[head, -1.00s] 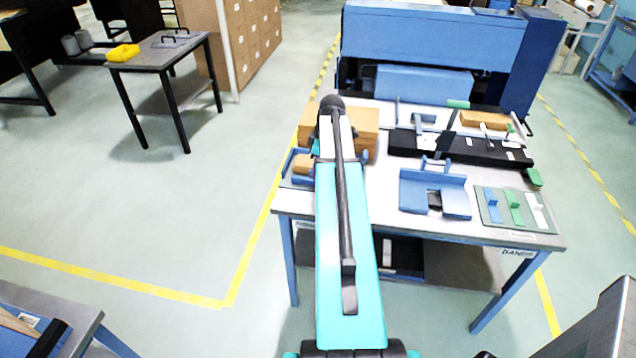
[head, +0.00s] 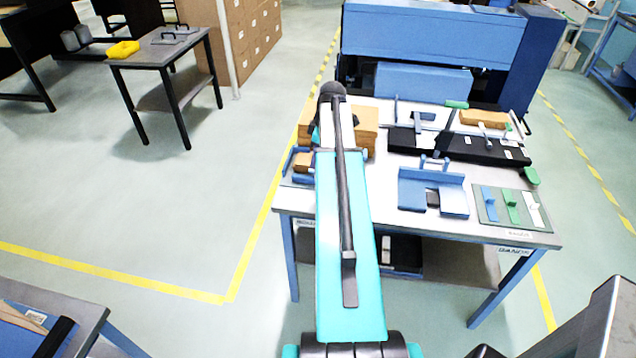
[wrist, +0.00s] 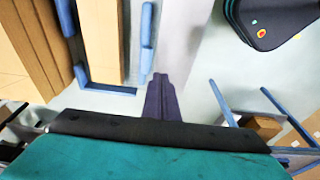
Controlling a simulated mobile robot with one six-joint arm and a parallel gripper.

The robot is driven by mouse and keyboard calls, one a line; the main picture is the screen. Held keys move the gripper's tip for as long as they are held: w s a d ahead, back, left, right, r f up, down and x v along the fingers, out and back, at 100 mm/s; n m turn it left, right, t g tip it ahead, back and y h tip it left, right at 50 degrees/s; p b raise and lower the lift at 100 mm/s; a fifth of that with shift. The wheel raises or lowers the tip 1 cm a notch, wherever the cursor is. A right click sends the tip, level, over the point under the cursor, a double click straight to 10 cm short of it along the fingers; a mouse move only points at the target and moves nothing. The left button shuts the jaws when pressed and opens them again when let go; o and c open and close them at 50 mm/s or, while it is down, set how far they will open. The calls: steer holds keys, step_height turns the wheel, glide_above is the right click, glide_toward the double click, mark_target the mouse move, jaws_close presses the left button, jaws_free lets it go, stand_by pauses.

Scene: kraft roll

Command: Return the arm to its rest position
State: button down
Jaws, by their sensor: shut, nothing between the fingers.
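My arm runs up the middle of the head view as a long turquoise link (head: 346,260) with a dark rod along it, ending in a dark rounded joint over the left part of the workbench (head: 300,203). My gripper is hidden behind the arm in the head view. In the wrist view my gripper (wrist: 161,82) shows as dark narrow fingers, shut with nothing between them. A blue-edged holder (wrist: 108,90) and a brown stack (wrist: 35,50) lie to its left in that view.
Brown blocks (head: 365,132) stand close behind the arm's far end. A blue fixture (head: 415,195), a panel with coloured tabs (head: 510,207) and a black bar tool (head: 465,147) lie to the right. A large blue machine (head: 440,45) stands behind.

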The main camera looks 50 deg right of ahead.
steer(key=w+a+f, duration=0.1)
steer(key=a+f, duration=0.2)
steer(key=a, duration=0.1)
steer(key=w+a+f+n+g+y, duration=0.1)
steer(key=w+a+f, duration=0.1)
steer(key=a+f, duration=0.2)
steer(key=w+a+f+n+b, duration=0.1)
steer(key=w+a+f, duration=0.1)
steer(key=a, duration=0.3)
steer(key=shift+x, duration=0.85)
steer(key=s+a+f+n+g+b, duration=0.1)
steer(key=s+a+f+n+g, duration=0.2)
steer(key=a+f, duration=1.25)
steer(key=s+a+f+m+g+b, duration=0.2)
steer(key=s+a+f+g, duration=0.1)
steer(key=s+a+f, duration=0.9)
steer(key=s+a+f+m+h, duration=0.1)
steer(key=s+a+f+m, duration=0.1)
steer(key=s, duration=0.5)
steer(key=s+a+f+m+h, duration=0.1)
steer(key=s+a+f+m, duration=0.2)
steer(key=s+m, duration=0.4)
steer(key=shift+s+a+g, duration=0.3)
steer(key=shift+s+a, duration=0.2)
steer(key=shift+s, duration=0.05)
